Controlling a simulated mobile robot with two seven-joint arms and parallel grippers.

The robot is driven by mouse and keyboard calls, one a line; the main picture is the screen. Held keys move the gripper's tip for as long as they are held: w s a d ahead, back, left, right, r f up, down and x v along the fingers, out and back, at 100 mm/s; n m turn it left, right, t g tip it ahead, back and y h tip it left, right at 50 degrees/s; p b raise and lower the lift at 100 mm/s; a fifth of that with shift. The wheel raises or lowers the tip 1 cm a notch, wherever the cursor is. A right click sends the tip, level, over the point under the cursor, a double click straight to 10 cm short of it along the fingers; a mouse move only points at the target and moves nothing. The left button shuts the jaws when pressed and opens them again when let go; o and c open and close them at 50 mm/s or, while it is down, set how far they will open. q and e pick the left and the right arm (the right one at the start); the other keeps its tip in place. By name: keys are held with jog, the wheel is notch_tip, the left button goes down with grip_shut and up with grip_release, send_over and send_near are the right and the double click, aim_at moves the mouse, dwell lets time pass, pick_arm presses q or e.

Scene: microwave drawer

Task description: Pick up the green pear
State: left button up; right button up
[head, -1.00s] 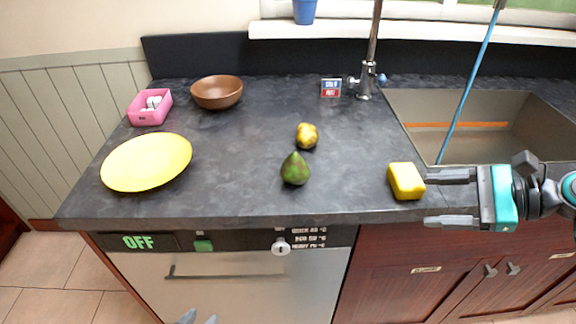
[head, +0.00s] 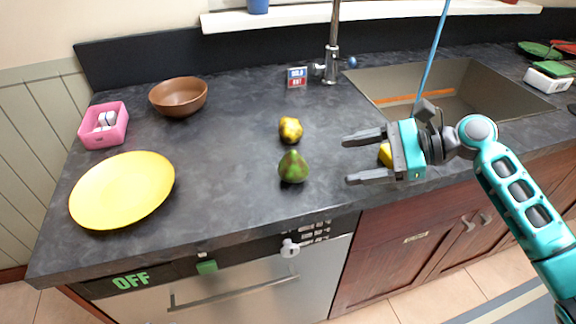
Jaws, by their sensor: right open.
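The green pear (head: 293,168) stands upright on the dark countertop, near its front edge, in the middle of the head view. My right gripper (head: 348,161) is open and empty, to the right of the pear and apart from it, with its fingers pointing left toward it. My left gripper is not in view.
A yellow fruit (head: 291,130) lies just behind the pear. A yellow plate (head: 122,190), brown bowl (head: 179,97) and pink box (head: 104,126) stand to the left. The sink (head: 470,85) is at the right.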

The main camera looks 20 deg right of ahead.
aim_at(304, 165)
jog(key=x, duration=0.4)
jog(key=shift+a+f, duration=0.1)
jog(key=shift+a, duration=0.05)
jog(key=shift+r+x, duration=0.15)
jog(key=shift+x, duration=1.4)
jog(key=shift+r+x, duration=0.15)
jog(key=shift+x, duration=1.35)
jog(key=shift+w, duration=0.1)
jog(key=shift+c, duration=0.4)
jog(key=c, duration=0.8)
jog(key=shift+c, duration=0.2)
jog(key=shift+r, duration=0.15)
